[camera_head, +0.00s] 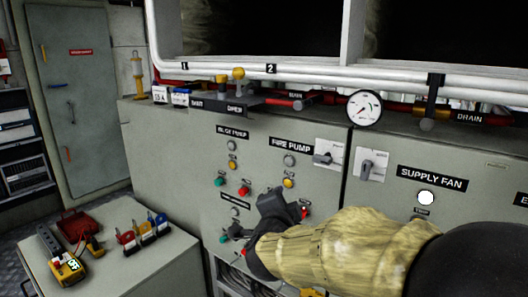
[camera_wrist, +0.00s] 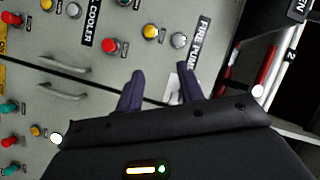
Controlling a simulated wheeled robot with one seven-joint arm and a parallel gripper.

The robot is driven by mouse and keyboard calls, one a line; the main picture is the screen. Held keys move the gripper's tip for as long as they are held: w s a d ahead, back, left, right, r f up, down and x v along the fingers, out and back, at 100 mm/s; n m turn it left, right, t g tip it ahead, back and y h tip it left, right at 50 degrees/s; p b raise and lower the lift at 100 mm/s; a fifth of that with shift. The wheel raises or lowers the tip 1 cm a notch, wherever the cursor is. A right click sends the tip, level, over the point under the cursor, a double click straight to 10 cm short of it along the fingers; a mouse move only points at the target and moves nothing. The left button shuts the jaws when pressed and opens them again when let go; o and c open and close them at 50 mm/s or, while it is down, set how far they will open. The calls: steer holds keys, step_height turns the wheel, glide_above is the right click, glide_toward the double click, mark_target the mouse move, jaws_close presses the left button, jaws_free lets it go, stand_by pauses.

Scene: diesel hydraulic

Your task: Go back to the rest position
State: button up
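My gripper (camera_head: 268,222) is in front of the grey control cabinet (camera_head: 165,150), at the end of my arm, which reaches in from the lower right in a yellowish sleeve. In the wrist view my gripper (camera_wrist: 160,82) shows two dark fingers standing apart, with nothing held between them. The cabinet face lies beyond the fingers, with the FIRE PUMP label (camera_wrist: 202,42) near the right finger. I cannot tell the exact gap between the fingertips and the panel. My gripper and sleeve hide some of the lower buttons in the head view.
A pressure gauge (camera_head: 365,108) and red and white pipes run above the cabinet. A rotary switch (camera_head: 327,158) and the SUPPLY FAN label (camera_head: 432,178) are on its front. A low bench (camera_head: 165,268) at lower left carries a yellow multimeter (camera_head: 67,268) and coloured padlocks.

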steer(key=s+d+f+n+g+y, duration=0.1)
steer(key=s+f+n+g+y, duration=0.1)
steer(key=f+n+g, duration=0.3)
steer(key=s+d+f+n+g+y, duration=0.1)
steer(key=s+d+f+n+y, duration=0.2)
steer(key=f, duration=0.5)
steer(key=s+d+f+n+g+h, duration=0.1)
steer(key=s+d+f+n+g, duration=0.3)
steer(key=s, duration=0.3)
steer(key=s+d+f+n+g+h, duration=0.1)
steer(key=s+d+f+n+g, duration=0.15)
steer(key=s+f, duration=0.5)
step_height(320, 180, up, 26)
steer(key=g+p, duration=0.1)
steer(key=p, duration=2.4)
steer(key=shift+s, duration=0.3)
